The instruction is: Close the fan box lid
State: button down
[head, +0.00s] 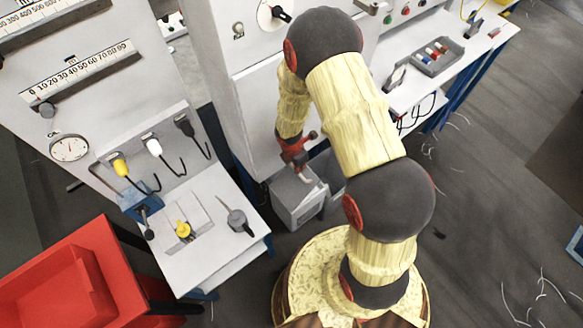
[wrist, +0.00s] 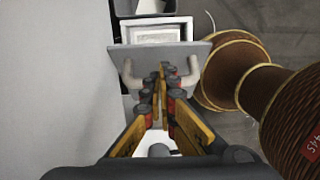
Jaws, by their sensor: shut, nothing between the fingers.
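The fan box (head: 297,205) is a grey box low beside the tall light-grey cabinet in the head view. In the wrist view its white-rimmed opening (wrist: 157,33) shows beyond the grey lid (wrist: 195,49), so the lid stands open; its exact angle is hard to tell. A pale handle (wrist: 130,76) sticks out from the lid towards me. My gripper (wrist: 163,78) is shut and empty, its fingertips between the two ends of the handle. Whether it touches the lid or handle I cannot tell. In the head view my gripper (head: 312,180) is above the box, small and partly blended with it.
The cabinet (head: 232,95) rises close beside the box, and its wall (wrist: 55,80) fills the left of the wrist view. A white bench (head: 205,245) with gauges behind it stands at left, beside a red bin (head: 60,285). Dark floor (head: 480,190) at right is mostly clear.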

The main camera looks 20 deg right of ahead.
jog(key=shift+w+d+f+b, duration=0.45)
jog(key=shift+d+f, duration=1.05)
jog(key=shift+f, duration=0.15)
jog(key=shift+w+d+f+b, duration=0.4)
jog(key=shift+d+f+b, duration=0.05)
jog(key=shift+d+f, duration=1.15)
jog(key=shift+w+d+f+b, duration=0.45)
jog(key=shift+d+f, duration=0.95)
jog(key=shift+f, duration=0.3)
